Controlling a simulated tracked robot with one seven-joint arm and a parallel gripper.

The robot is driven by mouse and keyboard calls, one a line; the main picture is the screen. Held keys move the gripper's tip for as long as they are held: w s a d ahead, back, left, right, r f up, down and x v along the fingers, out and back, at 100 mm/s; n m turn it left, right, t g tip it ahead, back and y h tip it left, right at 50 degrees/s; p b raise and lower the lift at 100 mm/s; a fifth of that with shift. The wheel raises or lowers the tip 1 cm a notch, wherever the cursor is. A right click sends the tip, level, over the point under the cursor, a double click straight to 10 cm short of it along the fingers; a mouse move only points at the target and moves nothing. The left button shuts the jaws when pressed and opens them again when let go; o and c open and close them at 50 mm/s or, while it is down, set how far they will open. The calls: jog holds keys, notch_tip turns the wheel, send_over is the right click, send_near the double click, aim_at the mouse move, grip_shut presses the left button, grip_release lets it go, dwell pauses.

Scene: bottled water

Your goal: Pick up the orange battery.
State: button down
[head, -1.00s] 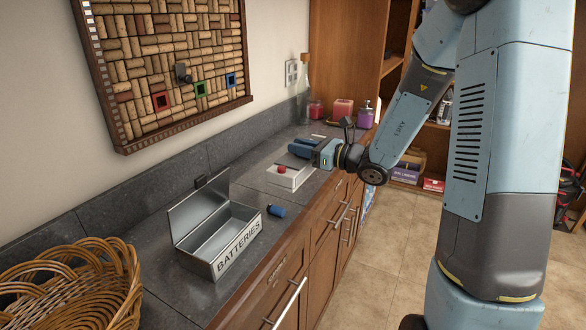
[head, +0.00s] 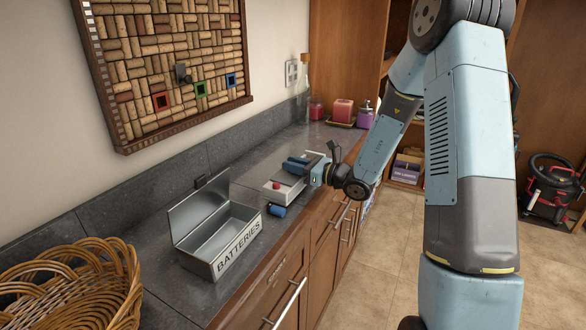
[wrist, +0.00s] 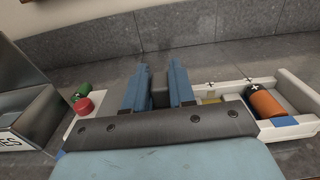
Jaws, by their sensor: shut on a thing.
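The orange battery (wrist: 265,104), with a dark end, lies in a slot of a white holder (wrist: 292,90) at the right of the wrist view. It is to the right of my fingers and apart from them. I cannot make it out in the head view. My gripper (wrist: 159,88) is shut on a dark grey block (wrist: 160,94) between its blue fingers; this looks like part of the white holder. In the head view my gripper (head: 298,164) is over the holder (head: 268,195), which has a red button (head: 276,185). My gripper hides the holder's middle.
An open metal box marked BATTERIES (head: 218,240) stands on the dark counter, left of the holder. A blue battery (head: 277,211) lies between them. A green battery (wrist: 81,92) shows beyond the red button. A wicker basket (head: 75,285) is at the near left.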

jog(key=shift+f, duration=0.5)
jog(key=c, duration=0.9)
grip_release()
jog(key=shift+c, duration=0.2)
